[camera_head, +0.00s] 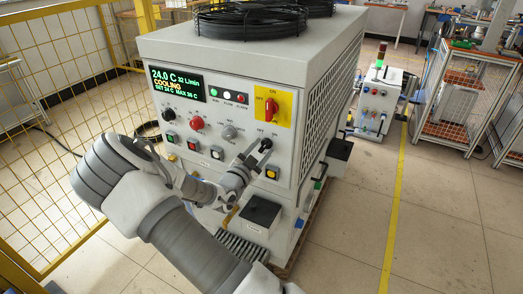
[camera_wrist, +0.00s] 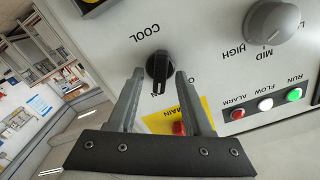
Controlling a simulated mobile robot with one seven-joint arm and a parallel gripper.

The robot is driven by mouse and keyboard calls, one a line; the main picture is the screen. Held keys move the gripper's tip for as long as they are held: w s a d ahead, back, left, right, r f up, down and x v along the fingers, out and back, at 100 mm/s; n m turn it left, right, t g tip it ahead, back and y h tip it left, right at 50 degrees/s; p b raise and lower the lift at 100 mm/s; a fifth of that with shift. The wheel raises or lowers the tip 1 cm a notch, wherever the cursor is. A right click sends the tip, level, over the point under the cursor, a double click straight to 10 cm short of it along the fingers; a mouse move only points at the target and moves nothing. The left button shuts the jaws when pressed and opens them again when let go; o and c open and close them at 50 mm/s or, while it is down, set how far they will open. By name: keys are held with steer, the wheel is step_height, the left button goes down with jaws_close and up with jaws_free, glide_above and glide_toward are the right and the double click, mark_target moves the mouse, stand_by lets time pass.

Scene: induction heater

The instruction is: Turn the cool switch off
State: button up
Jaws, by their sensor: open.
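The cool switch is a black rotary knob (camera_wrist: 158,65) on the white panel, beside the upside-down word COOL in the wrist view. Its white mark points down in that picture, toward a partly hidden label that seems to end in N. Another partly hidden label lies to the right. My gripper (camera_wrist: 159,75) is open, with one finger on each side of the knob; I cannot tell whether either touches it. In the head view the knob (camera_head: 267,143) is at the panel's right side, with my gripper (camera_head: 258,150) at it.
The red main switch (camera_head: 271,109) on its yellow plate sits just above the cool knob. A grey selector knob (camera_wrist: 273,20) and the run, flow and alarm lamps (camera_wrist: 265,104) are nearby. The display (camera_head: 176,83) reads COOLING. A black box (camera_head: 260,212) sticks out below.

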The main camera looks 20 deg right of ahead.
jaws_close()
steer(key=shift+n, duration=0.4)
steer(key=n, duration=0.3)
steer(key=shift+w+a+n+p, duration=0.1)
steer(key=shift+n+p, duration=0.45)
steer(key=shift+n, duration=1.45)
